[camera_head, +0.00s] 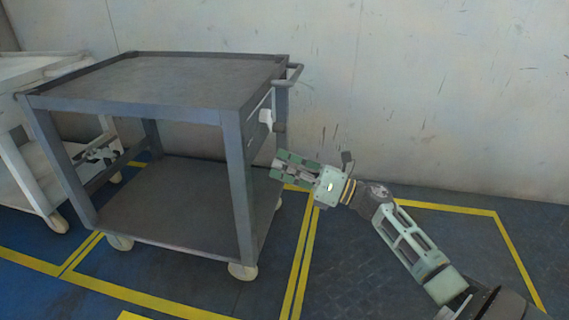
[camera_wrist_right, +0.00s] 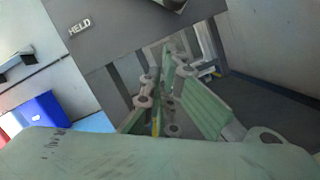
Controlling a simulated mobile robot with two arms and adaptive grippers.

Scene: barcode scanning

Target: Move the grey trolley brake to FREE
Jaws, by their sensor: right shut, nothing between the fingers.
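The grey trolley (camera_head: 165,80) stands left of centre in the head view. On its right side is a grey panel with a small white part (camera_head: 266,116), perhaps the brake lever, below the push handle. In the right wrist view the grey panel (camera_wrist_right: 120,22) carries the label HELD (camera_wrist_right: 80,26); a dark and pale part (camera_wrist_right: 172,4) is cut off at the top edge. The word FREE is not visible. My right gripper (camera_head: 278,164) is shut and empty, below the white part and beside the trolley's right side. My left gripper is not in view.
A white trolley (camera_head: 22,72) stands at the far left, close beside the grey one. A pale wall (camera_head: 430,90) runs behind. Yellow lines (camera_head: 305,250) mark the dark floor, which is clear right of the grey trolley. The wrist view shows a blue object (camera_wrist_right: 40,112).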

